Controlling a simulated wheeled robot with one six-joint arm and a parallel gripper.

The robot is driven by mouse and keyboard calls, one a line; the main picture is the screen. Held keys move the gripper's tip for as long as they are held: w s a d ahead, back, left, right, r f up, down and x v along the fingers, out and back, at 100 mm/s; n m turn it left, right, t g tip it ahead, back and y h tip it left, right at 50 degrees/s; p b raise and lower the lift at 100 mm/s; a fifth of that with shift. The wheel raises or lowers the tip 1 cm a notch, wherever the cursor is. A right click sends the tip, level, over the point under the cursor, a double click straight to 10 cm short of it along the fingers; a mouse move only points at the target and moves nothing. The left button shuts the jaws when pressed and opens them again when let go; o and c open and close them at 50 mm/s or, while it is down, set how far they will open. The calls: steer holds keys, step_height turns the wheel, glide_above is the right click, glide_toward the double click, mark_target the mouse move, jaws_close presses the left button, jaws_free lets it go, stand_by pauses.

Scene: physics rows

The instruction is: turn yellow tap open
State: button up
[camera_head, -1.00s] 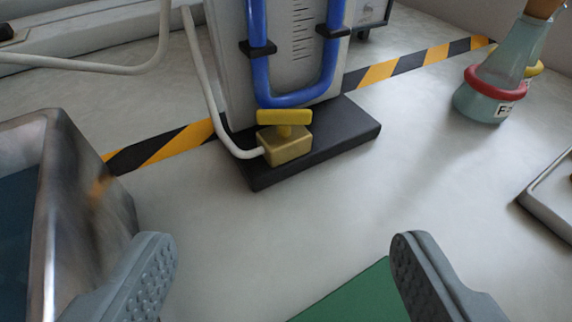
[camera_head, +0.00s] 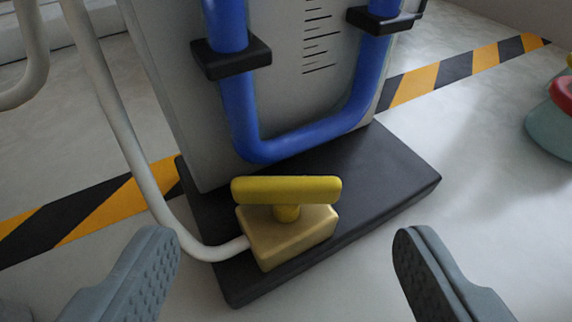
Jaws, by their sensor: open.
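The yellow tap (camera_head: 286,190) has a bar-shaped handle lying crosswise in the picture, on a short stem over a brass-coloured block (camera_head: 288,237). The block sits on the front left of a black base plate (camera_head: 395,190). A white hose (camera_head: 125,140) runs into the block's left side. My gripper (camera_head: 283,255) is open and empty. Its two grey fingers stand wide apart at the lower left and lower right, with the tap between them in the picture. Neither finger appears to touch the tap.
A blue U-shaped tube (camera_head: 300,145) with black clamps (camera_head: 232,58) stands on a grey scaled panel (camera_head: 300,90) right behind the tap. A flask with a red ring (camera_head: 563,95) is at the right edge. Black and yellow tape (camera_head: 115,210) crosses the bench. The bench right of the base is clear.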

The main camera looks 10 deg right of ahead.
mark_target(288, 193)
steer(key=shift+x, duration=1.95)
steer(key=c, duration=1)
steer(key=shift+d, duration=0.1)
